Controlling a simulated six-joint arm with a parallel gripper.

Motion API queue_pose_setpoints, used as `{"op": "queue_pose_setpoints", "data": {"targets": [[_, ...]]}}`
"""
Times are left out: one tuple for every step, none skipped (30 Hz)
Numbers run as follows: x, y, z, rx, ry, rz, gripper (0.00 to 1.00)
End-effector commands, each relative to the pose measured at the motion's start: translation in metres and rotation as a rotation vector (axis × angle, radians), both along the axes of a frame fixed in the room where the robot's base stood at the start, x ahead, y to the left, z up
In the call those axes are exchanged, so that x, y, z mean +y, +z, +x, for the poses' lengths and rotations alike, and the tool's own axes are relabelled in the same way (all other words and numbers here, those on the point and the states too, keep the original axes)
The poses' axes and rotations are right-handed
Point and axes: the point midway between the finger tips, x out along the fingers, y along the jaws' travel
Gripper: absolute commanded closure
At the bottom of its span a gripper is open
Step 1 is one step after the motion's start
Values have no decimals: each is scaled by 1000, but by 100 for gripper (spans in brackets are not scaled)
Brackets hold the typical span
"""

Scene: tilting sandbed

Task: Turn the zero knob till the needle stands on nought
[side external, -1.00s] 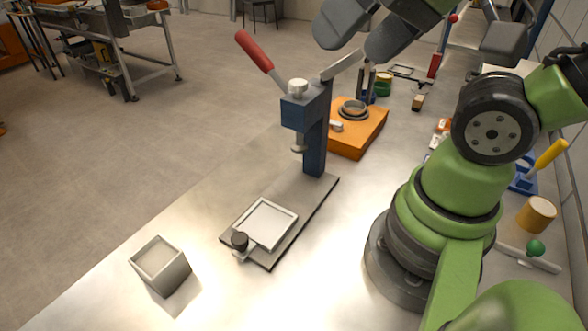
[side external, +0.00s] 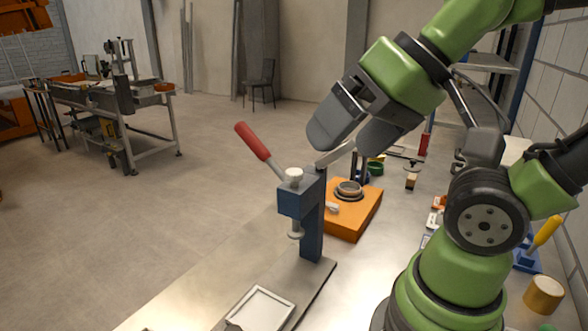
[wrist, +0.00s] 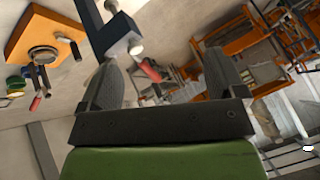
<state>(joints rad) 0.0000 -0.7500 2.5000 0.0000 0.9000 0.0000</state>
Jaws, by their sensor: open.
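I cannot make out a needle, a dial or a marked nought in either view. A small pale knob (side external: 332,208) sticks out of the orange block (side external: 352,222), and a white knob (side external: 294,174) tops the blue press (side external: 312,230); I cannot tell which, if either, is the zero knob. My gripper (side external: 348,142) is open and empty, in the air above the bench and above the press head in the picture. In the wrist view my gripper (wrist: 162,75) has its fingers wide apart, with the press's red lever (wrist: 148,70) showing between them.
The red lever (side external: 252,141) rises left of the press head. The press's base plate (side external: 316,283) carries a pale framed square (side external: 260,310), cut by the lower edge. At right are a yellow-handled tool (side external: 543,233) and a tan cylinder (side external: 543,294). Open floor (side external: 170,220) lies left of the bench.

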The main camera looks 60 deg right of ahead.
Motion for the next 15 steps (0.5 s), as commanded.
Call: {"op": "queue_pose_setpoints", "data": {"targets": [[0,0,0,0,0,0,11],[0,0,0,0,0,0,11],[0,0,0,0,0,0,11],[0,0,0,0,0,0,11],[0,0,0,0,0,0,11],[0,0,0,0,0,0,11],[0,0,0,0,0,0,18],[0,0,0,1,3,-3,25],[0,1,2,6,14,-12,34],[-1,2,3,12,27,-24,41],[-1,3,5,24,48,-43,46],[-3,6,9,43,89,-78,46],[-4,8,14,62,130,-110,46],[-6,10,18,85,178,-147,46],[-9,13,26,118,251,-199,46]]}}
